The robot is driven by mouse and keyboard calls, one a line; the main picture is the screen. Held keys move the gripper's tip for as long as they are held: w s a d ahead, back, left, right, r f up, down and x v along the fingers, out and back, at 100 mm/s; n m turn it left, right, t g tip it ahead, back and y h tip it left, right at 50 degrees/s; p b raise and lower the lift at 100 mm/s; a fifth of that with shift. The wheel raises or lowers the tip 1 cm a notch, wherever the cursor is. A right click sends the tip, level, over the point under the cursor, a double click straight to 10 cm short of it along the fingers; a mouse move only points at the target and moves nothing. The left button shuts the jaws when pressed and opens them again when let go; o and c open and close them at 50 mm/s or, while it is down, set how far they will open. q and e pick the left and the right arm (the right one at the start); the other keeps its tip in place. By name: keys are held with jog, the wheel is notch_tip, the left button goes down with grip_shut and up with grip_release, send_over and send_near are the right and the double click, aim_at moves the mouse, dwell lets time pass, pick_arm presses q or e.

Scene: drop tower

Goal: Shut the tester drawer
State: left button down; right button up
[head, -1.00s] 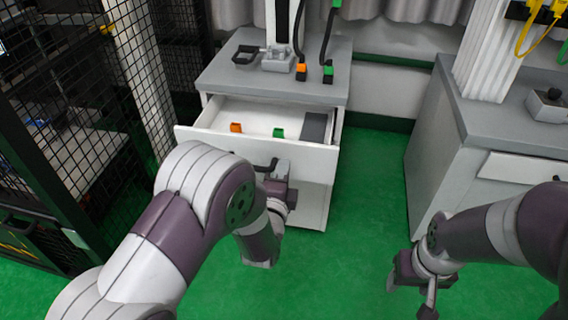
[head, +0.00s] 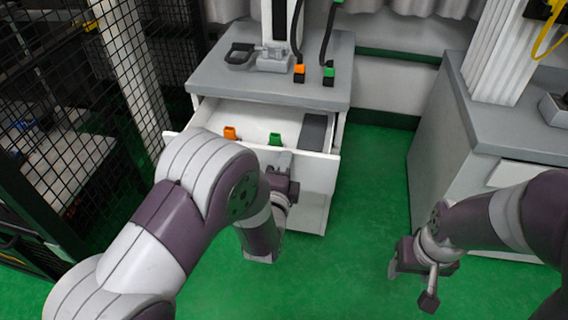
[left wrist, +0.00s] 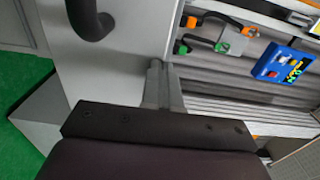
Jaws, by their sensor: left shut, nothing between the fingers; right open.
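The tester drawer (head: 322,172) stands open below the grey bench top in the head view. An orange piece (head: 230,132), a green piece (head: 275,139) and a dark grey pad (head: 315,131) show inside it. My left gripper (head: 283,161) is shut and empty at the drawer's front, near its upper edge. In the left wrist view, its shut fingers (left wrist: 157,75) reach the white front panel (left wrist: 125,55), beside the black handle (left wrist: 91,18). I cannot tell whether they touch it. My right gripper (head: 412,262) is open, low over the floor, away from the drawer.
The bench top (head: 215,75) carries a grey fixture (head: 272,58) and hanging orange and green plugs. A mesh fence (head: 75,110) stands left, and another cabinet (head: 440,130) right. Green floor lies between the cabinets. A blue box (left wrist: 283,66) shows in the left wrist view.

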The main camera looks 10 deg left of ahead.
pick_arm(q)
jog(key=w+b, duration=0.1)
jog(key=w, duration=1.2)
jog(key=shift+d, duration=0.2)
